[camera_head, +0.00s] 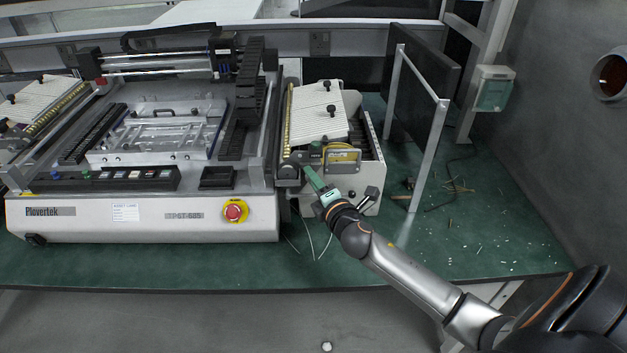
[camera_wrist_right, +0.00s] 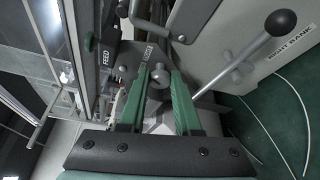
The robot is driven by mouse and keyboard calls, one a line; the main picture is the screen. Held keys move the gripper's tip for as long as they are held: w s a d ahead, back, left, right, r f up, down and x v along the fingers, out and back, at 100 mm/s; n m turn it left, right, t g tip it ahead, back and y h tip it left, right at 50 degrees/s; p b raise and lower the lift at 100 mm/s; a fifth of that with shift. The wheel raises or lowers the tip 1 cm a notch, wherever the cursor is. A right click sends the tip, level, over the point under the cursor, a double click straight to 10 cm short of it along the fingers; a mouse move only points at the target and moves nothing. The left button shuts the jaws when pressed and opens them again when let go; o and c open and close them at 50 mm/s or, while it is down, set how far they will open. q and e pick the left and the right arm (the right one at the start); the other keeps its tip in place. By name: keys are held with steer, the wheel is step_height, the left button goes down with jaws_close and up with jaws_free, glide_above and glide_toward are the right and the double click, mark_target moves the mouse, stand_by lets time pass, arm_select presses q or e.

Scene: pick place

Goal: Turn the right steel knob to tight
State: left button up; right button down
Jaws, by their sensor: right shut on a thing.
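The steel knob (camera_wrist_right: 158,77) is a small, shiny, rounded piece on the machine's side unit, seen in the right wrist view. The two green fingers of my right gripper (camera_wrist_right: 161,72) stand on either side of it and are shut on it. In the head view my right gripper (camera_head: 311,174) reaches up and left to the front left corner of the right feeder unit (camera_head: 368,165). The knob is hidden there by the fingers and cannot be made out. Its turn angle cannot be told. My left gripper is not in view.
A lever with a black ball (camera_wrist_right: 280,22) sticks out to the right of the fingers, beside a panel marked "RIGHT BANK". A red stop button (camera_head: 234,211) is on the main machine's front. The green bench (camera_head: 470,230) right of the unit holds small scraps.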

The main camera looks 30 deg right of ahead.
steer(key=m+t+b, duration=0.1)
steer(key=m+b, duration=0.2)
steer(key=b, duration=0.1)
steer(key=shift+f, duration=0.1)
steer(key=c, duration=0.6)
jaws_free()
steer(key=shift+s, duration=0.15)
steer(key=s+a+b, duration=0.1)
steer(key=s+a, duration=0.1)
steer(key=s, duration=1)
